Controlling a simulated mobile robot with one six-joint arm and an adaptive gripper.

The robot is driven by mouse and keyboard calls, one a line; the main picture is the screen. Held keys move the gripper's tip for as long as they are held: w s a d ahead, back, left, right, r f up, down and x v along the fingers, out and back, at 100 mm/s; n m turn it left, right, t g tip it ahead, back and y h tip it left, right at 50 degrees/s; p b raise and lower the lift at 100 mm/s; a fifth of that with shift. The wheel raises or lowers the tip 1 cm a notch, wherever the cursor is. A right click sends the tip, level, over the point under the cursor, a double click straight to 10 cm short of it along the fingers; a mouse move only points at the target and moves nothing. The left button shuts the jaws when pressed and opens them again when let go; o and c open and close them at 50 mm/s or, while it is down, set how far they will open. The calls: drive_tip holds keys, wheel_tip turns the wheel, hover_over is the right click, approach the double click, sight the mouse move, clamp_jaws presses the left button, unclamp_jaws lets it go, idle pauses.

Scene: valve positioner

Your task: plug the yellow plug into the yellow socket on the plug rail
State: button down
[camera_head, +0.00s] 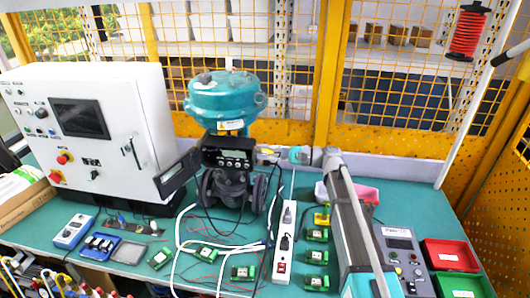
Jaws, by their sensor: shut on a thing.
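My gripper (272,155) reaches in from the right at the middle of the picture, just right of the black valve positioner (229,153). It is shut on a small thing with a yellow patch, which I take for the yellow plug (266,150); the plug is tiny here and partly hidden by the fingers. I cannot tell whether it touches the positioner. I cannot surely make out the plug rail or the yellow socket. Another yellow thing (322,216) lies on the bench among green modules (317,257), left of my arm.
A white power strip (284,240) and loose white cables (185,235) lie in front. A white control cabinet (95,130) stands left. Red and green bins (450,256) and a grey control box (402,258) stand right.

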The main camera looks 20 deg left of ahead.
drive_tip(key=shift+d, duration=0.2)
drive_tip(key=shift+v, duration=1.1)
drive_tip(key=shift+v, duration=1.4)
